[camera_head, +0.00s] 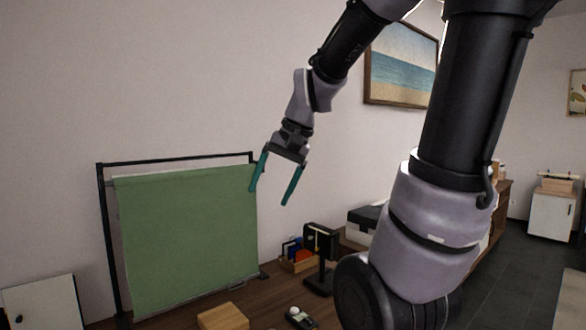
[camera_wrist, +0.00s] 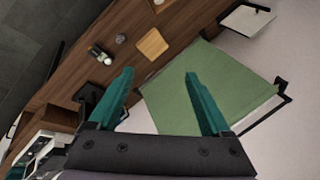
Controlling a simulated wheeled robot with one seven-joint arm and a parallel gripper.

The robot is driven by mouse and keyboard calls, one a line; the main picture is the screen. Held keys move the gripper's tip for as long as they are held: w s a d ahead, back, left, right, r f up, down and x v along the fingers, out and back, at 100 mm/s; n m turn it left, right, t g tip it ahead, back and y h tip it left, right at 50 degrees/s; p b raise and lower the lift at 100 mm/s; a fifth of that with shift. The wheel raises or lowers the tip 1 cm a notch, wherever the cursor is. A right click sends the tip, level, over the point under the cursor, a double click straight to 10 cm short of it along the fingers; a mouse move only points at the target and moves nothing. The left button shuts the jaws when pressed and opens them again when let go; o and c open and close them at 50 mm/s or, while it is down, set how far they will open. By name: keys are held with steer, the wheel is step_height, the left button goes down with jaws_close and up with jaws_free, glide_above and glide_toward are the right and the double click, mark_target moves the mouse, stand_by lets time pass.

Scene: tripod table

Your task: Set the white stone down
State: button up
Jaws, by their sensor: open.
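A small whitish round thing (camera_head: 294,311), which may be the white stone, rests on or against a small dark object (camera_head: 303,321) on the wooden table (camera_head: 262,300), at the bottom of the head view. In the wrist view a small dark object with a pale part (camera_wrist: 98,53) lies on the table; I cannot make out the stone's shape there. My gripper (camera_head: 269,196) is open and empty, high above the table in front of the green backdrop. Its two teal fingers also show spread apart in the wrist view (camera_wrist: 160,73), with nothing between them.
The green backdrop (camera_head: 185,240) hangs on a black frame at the table's back. A wooden block (camera_head: 223,317) lies in front of it. A black upright device (camera_head: 320,255) and a wooden box of coloured items (camera_head: 298,260) stand to the right. Table around the block is mostly bare.

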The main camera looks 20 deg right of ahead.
steer(key=s+d+r+n+t+h, duration=0.1)
steer(key=s+d+r+t, duration=0.1)
steer(key=s+r, duration=0.3)
steer(key=shift+s+d+t, duration=0.15)
steer(key=shift+s+t, duration=0.55)
steer(key=shift+s, duration=0.2)
steer(key=shift+r, duration=0.1)
stand_by(0.3)
